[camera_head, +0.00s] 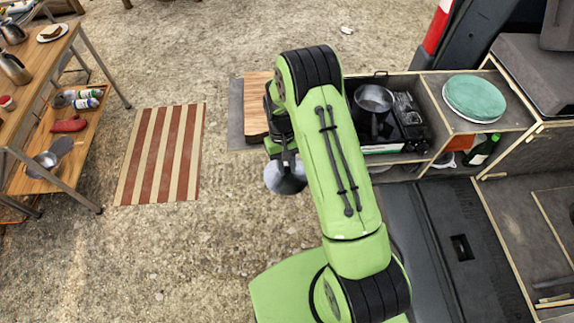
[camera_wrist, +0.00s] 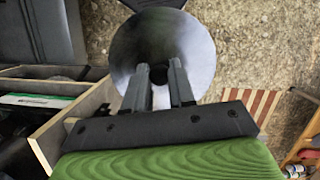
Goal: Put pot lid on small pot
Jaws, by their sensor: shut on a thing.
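A round, shiny metal pot lid (camera_wrist: 160,38) is in the wrist view, with its dark knob between the fingertips of my gripper (camera_wrist: 160,72). My gripper is shut on that knob. In the head view, the lid (camera_head: 285,178) hangs below my gripper (camera_head: 284,158), over the gravel just in front of the kitchen unit. My arm hides part of the unit. A small metal pot (camera_head: 374,97) with a dark handle is on the black stove (camera_head: 408,128), right of my arm. It looks uncovered. I cannot see its inside clearly.
A wooden board (camera_head: 257,105) lies at the unit's left end. A green round item (camera_head: 474,98) and a bottle (camera_head: 482,151) are to the right. A table with shelves (camera_head: 80,135) stands far left, holding another metal pan (camera_head: 45,160). A striped mat (camera_head: 160,155) lies on open gravel.

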